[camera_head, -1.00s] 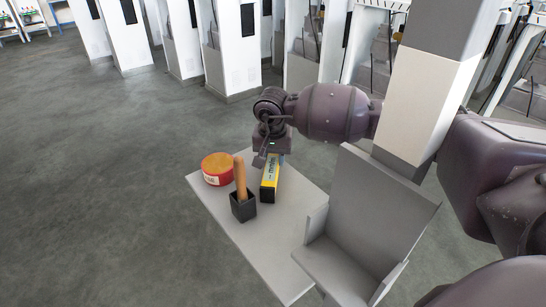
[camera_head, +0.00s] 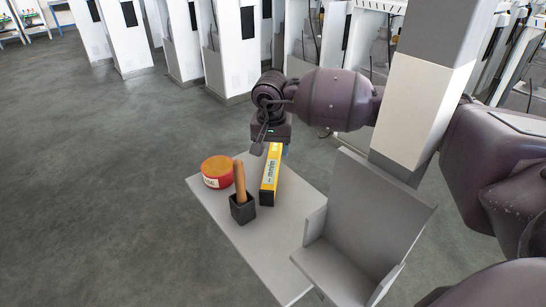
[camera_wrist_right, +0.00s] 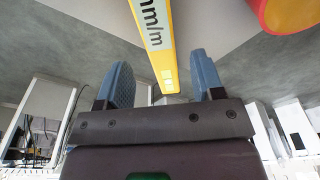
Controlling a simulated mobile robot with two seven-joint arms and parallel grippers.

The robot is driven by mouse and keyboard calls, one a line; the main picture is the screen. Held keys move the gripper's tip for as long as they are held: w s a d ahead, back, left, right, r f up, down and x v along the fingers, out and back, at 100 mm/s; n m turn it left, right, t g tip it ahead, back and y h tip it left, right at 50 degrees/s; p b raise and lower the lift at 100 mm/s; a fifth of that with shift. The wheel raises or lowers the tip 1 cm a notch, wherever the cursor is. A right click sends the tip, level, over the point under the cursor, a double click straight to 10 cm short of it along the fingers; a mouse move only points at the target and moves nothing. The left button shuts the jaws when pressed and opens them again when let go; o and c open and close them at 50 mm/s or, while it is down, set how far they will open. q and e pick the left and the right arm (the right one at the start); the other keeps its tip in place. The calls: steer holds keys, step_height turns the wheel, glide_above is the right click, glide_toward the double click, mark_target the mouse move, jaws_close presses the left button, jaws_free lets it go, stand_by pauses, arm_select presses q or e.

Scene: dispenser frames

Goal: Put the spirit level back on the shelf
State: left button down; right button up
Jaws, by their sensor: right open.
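The spirit level (camera_head: 270,178), a yellow bar with a pale label, lies on the light grey shelf (camera_head: 262,240). In the right wrist view the spirit level (camera_wrist_right: 153,35) runs away from me, its near end in line with the gap between my fingers. My right gripper (camera_head: 271,146) is at the far end of the level and above the shelf's far edge. In the wrist view its two blue fingers (camera_wrist_right: 162,82) are spread apart with nothing clamped between them. Whether they overlap the level's end is hard to tell. My left gripper is not in view.
A red round tin-like object with an orange top (camera_head: 217,171) and a black-headed wooden-handled mallet (camera_head: 242,207) stand on the shelf left of the level. A grey angled panel piece (camera_head: 345,240) stands to the right. The shelf's near part is bare.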

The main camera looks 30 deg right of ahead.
mark_target(272, 163)
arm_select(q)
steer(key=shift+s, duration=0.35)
arm_select(e)
step_height(272, 163, up, 7)
steer(key=shift+s+a+r, duration=0.15)
steer(key=shift+s+a, duration=0.15)
steer(key=shift+s, duration=0.05)
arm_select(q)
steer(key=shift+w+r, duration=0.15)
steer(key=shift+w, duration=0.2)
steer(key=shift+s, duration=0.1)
